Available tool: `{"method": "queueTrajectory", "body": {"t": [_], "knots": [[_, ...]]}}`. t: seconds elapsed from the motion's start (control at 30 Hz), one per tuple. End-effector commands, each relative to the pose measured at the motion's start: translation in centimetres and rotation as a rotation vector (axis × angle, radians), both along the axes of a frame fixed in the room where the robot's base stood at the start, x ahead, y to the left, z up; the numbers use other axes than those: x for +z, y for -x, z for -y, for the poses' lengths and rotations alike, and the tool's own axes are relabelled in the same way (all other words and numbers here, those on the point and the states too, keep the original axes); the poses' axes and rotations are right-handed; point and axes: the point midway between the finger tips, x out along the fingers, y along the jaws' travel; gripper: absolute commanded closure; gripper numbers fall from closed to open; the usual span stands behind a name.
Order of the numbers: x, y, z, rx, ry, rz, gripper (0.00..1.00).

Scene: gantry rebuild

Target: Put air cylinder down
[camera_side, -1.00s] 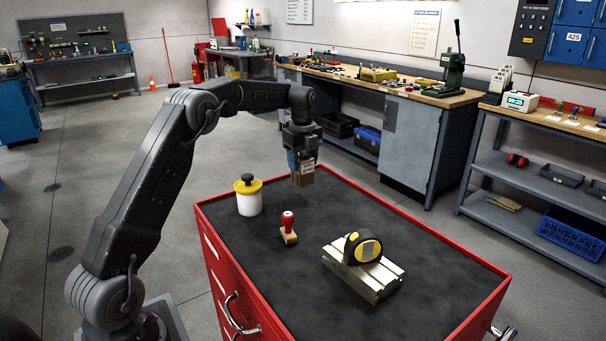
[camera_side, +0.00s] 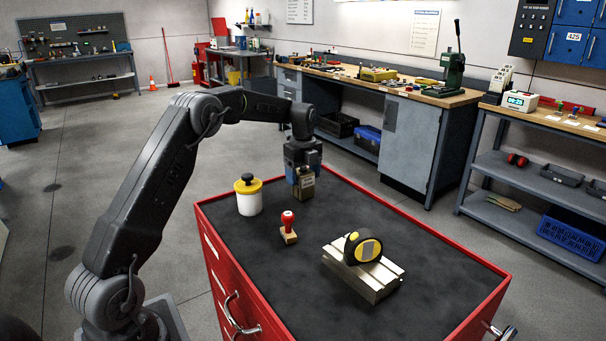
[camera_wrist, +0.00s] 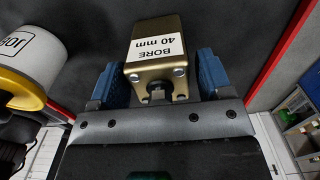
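The air cylinder (camera_wrist: 157,62) is a gold-brown block with a white label reading "BORE 40 mm" and a rod end facing my gripper. It also shows in the side view (camera_side: 305,188), hanging below my gripper (camera_side: 303,172) near the far left part of the red cart's dark top (camera_side: 262,272).
A white pot with a yellow lid (camera_side: 248,196) stands left of the cylinder. A red-handled stamp (camera_side: 288,228) stands in front. A tape measure (camera_side: 362,247) sits on a slotted metal block (camera_side: 372,280). The cart top beyond and right of these is clear.

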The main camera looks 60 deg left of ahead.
Motion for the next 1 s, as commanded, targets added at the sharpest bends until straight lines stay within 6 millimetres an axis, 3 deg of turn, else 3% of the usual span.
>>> {"method": "queueTrajectory", "body": {"t": [0.3,0.43,0.8,1.0], "knots": [[0.1,0.0,0.0,0.000,0.000,0.001,0.21],[1.1,-0.1,0.0,0.000,-0.001,0.003,0.21],[8.5,-0.1,0.0,0.000,-0.002,0.004,0.21],[11.4,-0.1,0.0,0.000,-0.002,0.003,0.21]]}}
